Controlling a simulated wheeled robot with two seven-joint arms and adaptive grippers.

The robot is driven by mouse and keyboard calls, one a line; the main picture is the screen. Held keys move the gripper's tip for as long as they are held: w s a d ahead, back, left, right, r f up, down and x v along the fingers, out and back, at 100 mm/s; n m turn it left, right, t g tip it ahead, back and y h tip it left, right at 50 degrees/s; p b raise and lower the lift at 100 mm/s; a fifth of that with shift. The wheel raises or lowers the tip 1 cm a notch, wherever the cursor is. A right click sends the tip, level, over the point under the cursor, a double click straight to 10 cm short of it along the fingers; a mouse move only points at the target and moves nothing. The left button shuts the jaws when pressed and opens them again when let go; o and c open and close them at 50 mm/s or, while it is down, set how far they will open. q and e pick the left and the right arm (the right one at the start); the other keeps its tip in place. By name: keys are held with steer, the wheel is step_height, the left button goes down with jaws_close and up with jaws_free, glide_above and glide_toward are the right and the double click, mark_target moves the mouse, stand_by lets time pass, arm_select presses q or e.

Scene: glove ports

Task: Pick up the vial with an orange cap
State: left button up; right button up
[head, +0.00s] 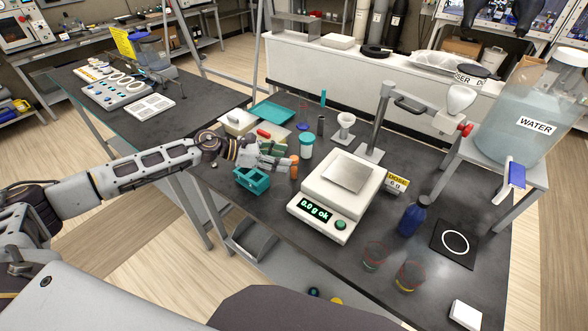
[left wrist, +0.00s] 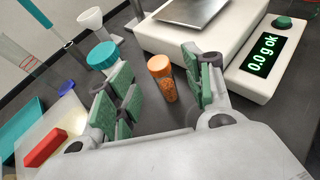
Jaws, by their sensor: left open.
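The vial with an orange cap (left wrist: 162,79) stands upright on the dark table in the left wrist view. It is clear with orange contents, and lies between the spread green-padded fingers of my left gripper (left wrist: 156,64), apart from both. In the head view, the vial (head: 294,168) shows at the fingertips of my left gripper (head: 286,161), partly hidden by them. The left gripper is open and empty. My right gripper is not in view.
A white scale (head: 325,205) reading 0.0 g stands right of the vial. A teal-capped white jar (head: 306,146), a teal holder (head: 251,179) and a funnel stand (head: 345,122) are close by. A blue bottle (head: 411,218) and beakers (head: 409,276) stand further right.

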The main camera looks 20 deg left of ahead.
mark_target(294, 158)
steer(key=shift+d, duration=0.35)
arm_select(q)
steer(key=p+x, duration=0.1)
steer(key=x, duration=0.2)
steer(key=shift+w+d+f, duration=0.1)
steer(key=shift+w+f, duration=0.05)
steer(key=shift+f, duration=0.05)
steer(key=shift+p+x, duration=0.4)
steer(key=shift+x, duration=0.45)
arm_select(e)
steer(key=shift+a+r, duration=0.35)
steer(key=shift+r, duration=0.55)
arm_select(q)
steer(key=shift+f, duration=0.1)
steer(key=c, duration=1.1)
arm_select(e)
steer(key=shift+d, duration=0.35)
